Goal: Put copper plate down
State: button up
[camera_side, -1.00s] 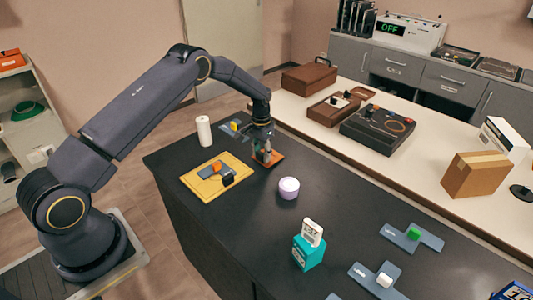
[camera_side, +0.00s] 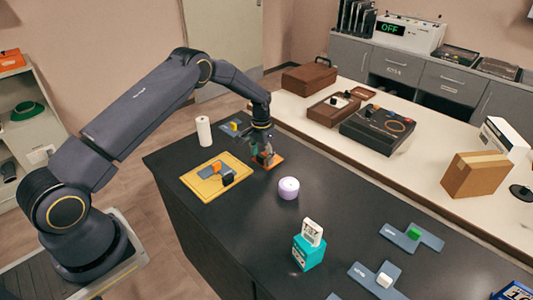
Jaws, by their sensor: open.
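The copper plate (camera_side: 275,161) is a flat orange-copper piece at the far end of the black table, by the edge that faces the white counter. My gripper (camera_side: 263,158) points down over the plate, with its fingers open at the plate. The fingers and wrist hide part of the plate. I cannot tell whether the fingertips touch it.
A yellow board (camera_side: 205,188) with an orange-and-grey tool on it lies left of the plate. A lilac round container (camera_side: 288,188) stands in front. A white cylinder (camera_side: 204,131) and a grey pad with a yellow block (camera_side: 233,128) are behind. Open black tabletop lies between.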

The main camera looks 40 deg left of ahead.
jog(key=s+d+r+t, duration=0.1)
jog(key=s+d+r, duration=0.15)
jog(key=r, duration=0.65)
jog(key=s+d+r, duration=0.1)
jog(key=s+r, duration=0.2)
jog(key=r, duration=0.7)
jog(key=s+d+r+t, duration=0.1)
jog(key=s+r, duration=0.2)
jog(key=r, duration=0.6)
jog(key=s+d+r+t, duration=0.1)
jog(key=s+d+r, duration=0.1)
jog(key=s+r, duration=0.3)
jog(key=s+d+r+t, duration=0.1)
jog(key=s+d+r, duration=0.1)
jog(key=s, duration=0.5)
jog(key=s+d+f+t, duration=0.1)
jog(key=s+d+f, duration=0.1)
jog(key=s, duration=1.1)
jog(key=shift+s+d+t, duration=0.25)
jog(key=shift+t, duration=0.05)
